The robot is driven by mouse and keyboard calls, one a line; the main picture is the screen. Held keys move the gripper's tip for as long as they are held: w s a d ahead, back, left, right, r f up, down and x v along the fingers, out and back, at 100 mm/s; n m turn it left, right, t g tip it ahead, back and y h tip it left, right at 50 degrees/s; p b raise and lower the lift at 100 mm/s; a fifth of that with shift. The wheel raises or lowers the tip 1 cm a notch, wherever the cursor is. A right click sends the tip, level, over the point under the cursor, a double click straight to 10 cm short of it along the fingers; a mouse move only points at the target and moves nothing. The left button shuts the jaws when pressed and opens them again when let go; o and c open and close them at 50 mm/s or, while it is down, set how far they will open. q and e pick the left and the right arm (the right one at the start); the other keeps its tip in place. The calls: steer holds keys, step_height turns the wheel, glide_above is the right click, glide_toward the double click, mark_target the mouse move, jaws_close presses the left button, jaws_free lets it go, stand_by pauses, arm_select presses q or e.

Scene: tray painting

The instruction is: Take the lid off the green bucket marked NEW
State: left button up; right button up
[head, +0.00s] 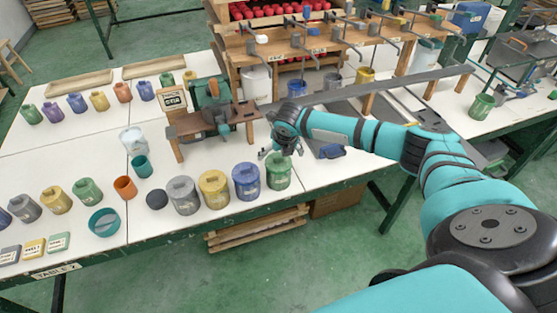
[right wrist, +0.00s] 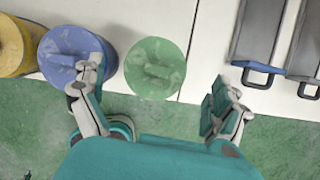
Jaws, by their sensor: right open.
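A green bucket (head: 279,175) stands at the right end of the front row on the table, near the front edge. A small label shows on its side, but I cannot read it. In the right wrist view its round green lid (right wrist: 155,67) is on, with a raised bar handle across the middle. My right gripper (head: 276,151) is just above this bucket. In the right wrist view its two fingers are wide apart, one on each side of the lid, holding nothing. The left finger overlaps the neighbouring blue lid (right wrist: 62,52). My left gripper is out of view.
A blue bucket (head: 246,182), a yellow one (head: 214,189) and a grey one (head: 183,196) stand left of the green bucket. A dark lid-like disc (head: 156,199) lies beside them. Grey trays with blue handles (right wrist: 262,45) lie to the right.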

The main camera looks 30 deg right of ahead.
mark_target(279, 157)
steer(key=shift+a+x, duration=0.2)
steer(key=shift+x, duration=1.6)
steer(key=shift+s, duration=0.1)
steer(key=c, duration=0.9)
